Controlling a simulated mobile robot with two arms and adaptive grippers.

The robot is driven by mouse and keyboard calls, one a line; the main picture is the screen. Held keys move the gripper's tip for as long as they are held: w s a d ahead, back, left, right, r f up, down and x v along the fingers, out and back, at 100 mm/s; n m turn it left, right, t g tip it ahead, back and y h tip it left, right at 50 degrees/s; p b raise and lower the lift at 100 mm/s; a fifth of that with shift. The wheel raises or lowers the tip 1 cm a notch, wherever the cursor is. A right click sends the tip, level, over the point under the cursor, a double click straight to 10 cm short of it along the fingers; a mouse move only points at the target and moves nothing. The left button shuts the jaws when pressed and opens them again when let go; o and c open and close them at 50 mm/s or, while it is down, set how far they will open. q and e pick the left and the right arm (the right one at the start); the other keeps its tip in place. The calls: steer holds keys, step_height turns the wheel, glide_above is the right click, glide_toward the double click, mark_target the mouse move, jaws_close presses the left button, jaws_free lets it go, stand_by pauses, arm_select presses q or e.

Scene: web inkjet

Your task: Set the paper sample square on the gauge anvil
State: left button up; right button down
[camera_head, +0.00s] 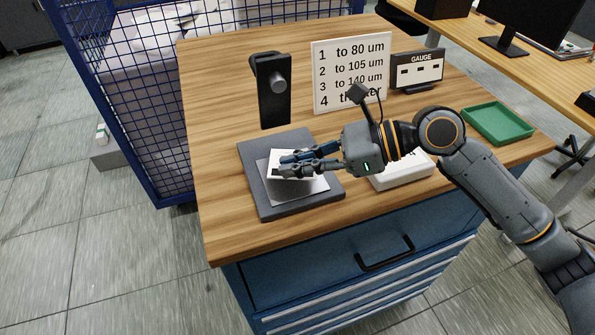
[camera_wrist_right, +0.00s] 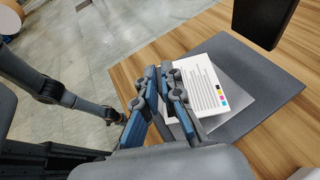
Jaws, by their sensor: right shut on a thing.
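The white paper sample (camera_head: 272,162) has printed lines and small colour patches, which show in the wrist view (camera_wrist_right: 208,88). My right gripper (camera_head: 283,166) is shut on one edge of it; its fingers also show in the wrist view (camera_wrist_right: 165,75). The sample is over a lighter grey plate (camera_head: 306,192) on a dark grey slab (camera_head: 264,207), apparently the gauge anvil. I cannot tell whether the sample touches the plate. The fingers hide part of the sample. What seems to be my left gripper (camera_wrist_right: 110,114) is at the wrist view's left, too small to read.
A black upright block (camera_head: 272,92) with a round grey knob stands behind the slab. Behind are a white thickness sign (camera_head: 347,68) and a GAUGE display (camera_head: 418,71). A white box (camera_head: 402,176) lies under my right arm, a green tray (camera_head: 497,122) at right.

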mark_target(303, 176)
step_height(303, 176, down, 3)
steer(key=shift+p, duration=0.35)
steer(key=shift+f, duration=0.1)
steer(key=c, duration=1.5)
jaws_free()
